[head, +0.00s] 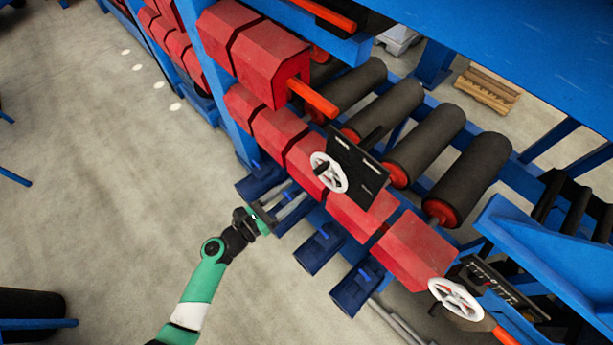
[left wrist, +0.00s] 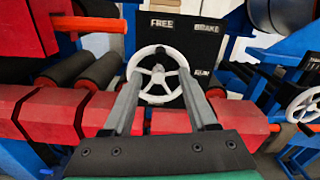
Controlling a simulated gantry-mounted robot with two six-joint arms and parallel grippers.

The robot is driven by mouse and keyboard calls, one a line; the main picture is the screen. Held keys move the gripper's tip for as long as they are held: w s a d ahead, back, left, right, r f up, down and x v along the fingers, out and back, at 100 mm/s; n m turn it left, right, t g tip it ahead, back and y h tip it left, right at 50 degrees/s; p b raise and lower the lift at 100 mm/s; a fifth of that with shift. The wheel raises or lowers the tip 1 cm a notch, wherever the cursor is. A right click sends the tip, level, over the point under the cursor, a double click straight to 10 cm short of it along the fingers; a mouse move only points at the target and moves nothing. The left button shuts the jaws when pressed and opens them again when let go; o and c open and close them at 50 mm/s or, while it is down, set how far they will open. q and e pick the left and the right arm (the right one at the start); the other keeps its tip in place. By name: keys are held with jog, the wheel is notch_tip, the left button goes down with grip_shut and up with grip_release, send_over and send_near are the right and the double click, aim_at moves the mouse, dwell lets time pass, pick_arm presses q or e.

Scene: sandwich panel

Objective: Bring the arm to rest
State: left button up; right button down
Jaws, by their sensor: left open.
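My left arm comes in from the lower left in the head view, in green and white. Its left gripper (head: 278,208) points at the machine's side, near the blue motor-like units. In the left wrist view the left gripper (left wrist: 160,78) has its two grey fingers apart, with nothing held between them. A white handwheel (left wrist: 160,62) on a black panel marked FREE and BRAKE shows beyond the fingers. It looks apart from them. The same handwheel (head: 329,172) is up and right of the gripper in the head view. My right gripper is not in view.
Red housings (head: 297,150) and dark rollers (head: 424,143) line the blue frame. A second handwheel (head: 455,299) is at the lower right. Blue units (head: 318,248) jut out near the gripper. Open concrete floor (head: 110,200) lies to the left. A pallet (head: 487,89) stands behind.

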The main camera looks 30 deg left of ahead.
pick_arm(q)
jog(key=shift+v, duration=1.2)
